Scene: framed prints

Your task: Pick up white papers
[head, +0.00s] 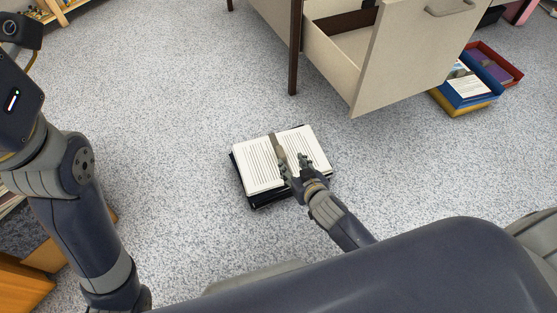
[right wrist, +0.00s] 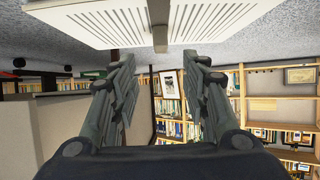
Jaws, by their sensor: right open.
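In the right wrist view the papers (right wrist: 100,22) and the brown band are at the top, beyond the fingertips. My right gripper (head: 293,163) is open over the near right part of the papers, by the band. In the right wrist view its fingers (right wrist: 165,62) are spread with nothing between them. I cannot tell whether they touch the papers. My left arm shows at the left, but its fingers are out of view.
An open drawer (head: 410,55) of a cabinet hangs out beyond the papers. Blue, yellow and red trays or books (head: 465,92) lie on the floor at the right. Wooden furniture (head: 25,280) stands at the lower left. The carpet around the papers is clear.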

